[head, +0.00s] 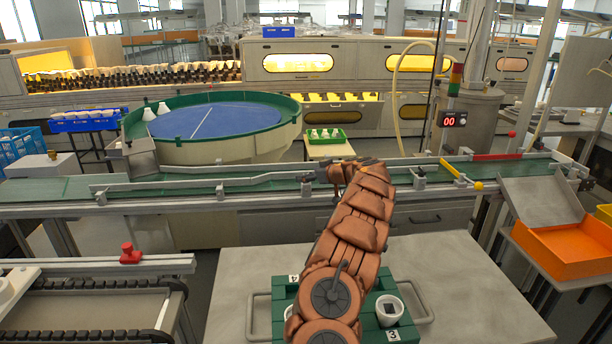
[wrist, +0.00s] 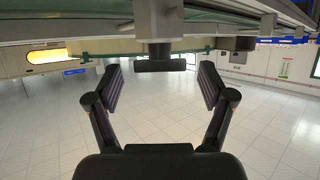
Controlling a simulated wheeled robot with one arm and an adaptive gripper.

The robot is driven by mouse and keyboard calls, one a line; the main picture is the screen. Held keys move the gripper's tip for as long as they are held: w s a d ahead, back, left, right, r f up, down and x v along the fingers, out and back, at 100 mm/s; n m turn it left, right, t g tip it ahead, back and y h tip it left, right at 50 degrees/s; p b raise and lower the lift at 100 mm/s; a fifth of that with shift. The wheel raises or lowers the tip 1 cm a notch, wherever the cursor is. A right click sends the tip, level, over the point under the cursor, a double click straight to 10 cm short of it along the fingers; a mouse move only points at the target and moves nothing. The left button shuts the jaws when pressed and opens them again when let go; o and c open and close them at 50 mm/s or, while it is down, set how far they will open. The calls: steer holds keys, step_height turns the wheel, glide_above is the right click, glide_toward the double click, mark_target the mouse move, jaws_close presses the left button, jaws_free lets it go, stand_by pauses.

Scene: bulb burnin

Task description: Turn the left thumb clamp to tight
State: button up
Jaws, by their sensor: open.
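A dark thumb clamp with a T-shaped knob (wrist: 160,65) hangs under a grey block in the wrist view. It shows between and beyond the fingertips of my gripper (wrist: 161,80), with a visible gap to each finger. The knob's bar lies level across the picture. My gripper is open and empty. In the head view my gripper (head: 328,174) is at the near side of the green conveyor (head: 260,187), partly hidden by my own arm. Which of the rail's brackets there carries this clamp I cannot tell.
A metal guide rail (head: 250,179) runs along the conveyor. A green crate (head: 388,334) with white cups stands on the near table (head: 470,290). An orange bin (head: 570,250) is at right.

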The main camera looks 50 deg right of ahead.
steer(key=shift+x, duration=1)
steer(key=shift+c, duration=0.2)
steer(key=c, duration=1.1)
steer(key=shift+c, duration=0.2)
